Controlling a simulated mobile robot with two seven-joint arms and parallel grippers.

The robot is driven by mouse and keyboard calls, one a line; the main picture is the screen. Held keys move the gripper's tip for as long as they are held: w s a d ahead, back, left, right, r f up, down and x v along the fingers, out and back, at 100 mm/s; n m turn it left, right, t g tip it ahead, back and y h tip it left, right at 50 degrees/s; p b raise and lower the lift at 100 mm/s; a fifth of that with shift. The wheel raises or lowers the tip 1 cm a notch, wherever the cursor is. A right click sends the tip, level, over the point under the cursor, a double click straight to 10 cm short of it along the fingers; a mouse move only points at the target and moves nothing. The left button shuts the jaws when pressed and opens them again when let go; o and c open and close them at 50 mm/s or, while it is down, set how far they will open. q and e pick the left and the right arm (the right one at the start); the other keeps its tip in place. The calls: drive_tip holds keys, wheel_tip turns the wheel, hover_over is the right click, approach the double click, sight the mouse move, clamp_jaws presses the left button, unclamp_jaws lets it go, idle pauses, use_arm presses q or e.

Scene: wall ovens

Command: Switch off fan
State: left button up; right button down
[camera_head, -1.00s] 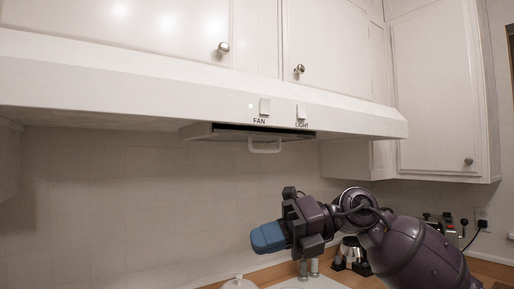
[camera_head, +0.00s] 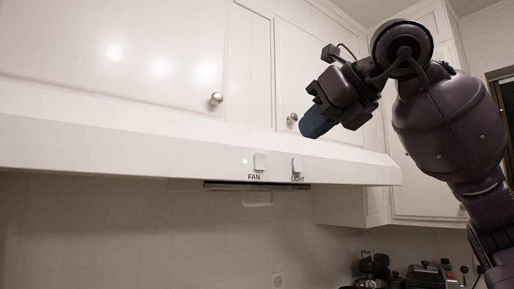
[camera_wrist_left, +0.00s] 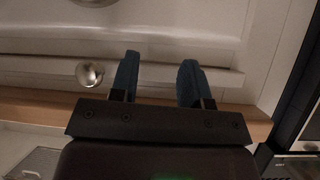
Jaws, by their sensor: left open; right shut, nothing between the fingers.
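The white FAN switch (camera_head: 260,162) is on the front of the white range hood (camera_head: 130,150), with a small bright dot to its left and the FAN label below. My right gripper (camera_head: 314,124) is shut and empty, its blue fingertips pointing down and left. In the head view it appears above and right of the FAN switch, apart from it, near the upper edge of the hood front. My left gripper (camera_wrist_left: 158,80) is open and empty in the left wrist view, in front of pale cabinet fronts. The head view does not show it.
The LIGHT switch (camera_head: 297,166) sits right of the FAN switch. White upper cabinets with round knobs (camera_head: 216,98) stand above the hood. Dark appliances (camera_head: 375,268) stand at lower right. In the wrist view, a round knob (camera_wrist_left: 89,73) is near the left finger.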

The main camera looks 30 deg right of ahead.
drive_tip(key=shift+s+d+r+m+t+h, duration=0.3)
drive_tip(key=shift+s+d+r, duration=0.15)
drive_tip(key=shift+r, duration=0.25)
drive_tip(key=shift+w, duration=0.1)
approach(261, 155)
wheel_tip(261, 155, down, 4)
drive_tip(key=w, duration=0.3)
drive_tip(key=w+p, duration=0.1)
drive_tip(key=w, duration=0.1)
drive_tip(key=shift+a+r+p, duration=0.15)
drive_tip(key=shift+r+p, duration=0.1)
drive_tip(key=shift+p, duration=0.05)
drive_tip(key=shift+w, duration=0.7)
drive_tip(key=shift+w+a+r, duration=0.1)
drive_tip(key=shift+w, duration=0.25)
drive_tip(key=shift+p, duration=0.3)
